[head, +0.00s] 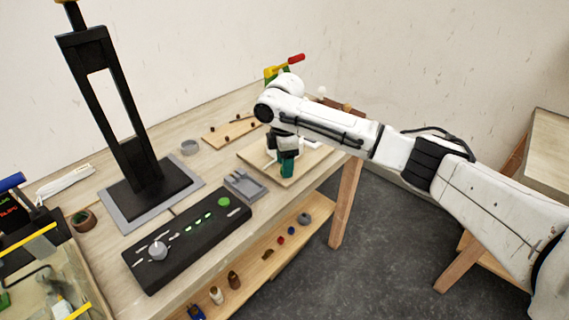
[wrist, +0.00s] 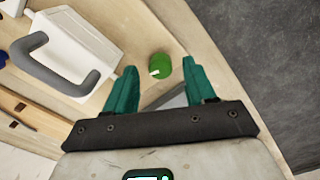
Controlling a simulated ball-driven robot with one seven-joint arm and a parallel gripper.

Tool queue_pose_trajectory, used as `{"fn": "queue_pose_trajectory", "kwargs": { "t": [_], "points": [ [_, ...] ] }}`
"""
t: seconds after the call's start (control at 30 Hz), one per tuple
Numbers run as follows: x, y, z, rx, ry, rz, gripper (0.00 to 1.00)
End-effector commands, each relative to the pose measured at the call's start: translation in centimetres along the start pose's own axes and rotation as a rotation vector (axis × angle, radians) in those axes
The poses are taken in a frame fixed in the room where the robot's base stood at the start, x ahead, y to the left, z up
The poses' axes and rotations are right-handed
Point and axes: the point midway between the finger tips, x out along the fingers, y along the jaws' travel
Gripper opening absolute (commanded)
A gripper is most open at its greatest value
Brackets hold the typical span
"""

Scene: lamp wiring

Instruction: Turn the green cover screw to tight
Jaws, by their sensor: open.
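The green cover screw (wrist: 160,66) shows in the wrist view as a round green knob with a white mark on its lower left. It sits on a wooden board (wrist: 150,35). My gripper (wrist: 163,82) is open, its teal fingers on either side of the screw in the picture, with a clear gap on both sides. I cannot tell how far above the screw the fingertips are. In the head view my gripper (head: 287,168) points down over the wooden board on the table, and the screw is hidden there.
Beside the screw is a white box (wrist: 70,45) with a grey handle. In the head view a black control panel (head: 188,240), a grey tray (head: 245,187) and a black stand (head: 130,150) are left of my gripper. The table's edge lies close on the right.

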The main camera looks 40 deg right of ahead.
Motion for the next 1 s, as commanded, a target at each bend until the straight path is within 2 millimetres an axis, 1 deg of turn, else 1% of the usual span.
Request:
{"fn": "queue_pose_trajectory", "kwargs": {
  "t": [0.13, 0.43, 1.0],
  "points": [
    [0.94, -0.03, -0.04, -0.001, 0.0, 0.0, 0.55],
    [1.12, -0.02, -0.04, -0.001, 0.0, 0.0, 0.55],
    [1.07, -0.02, -0.04, 0.0, 0.0, 0.0, 0.0]
  ]
}}
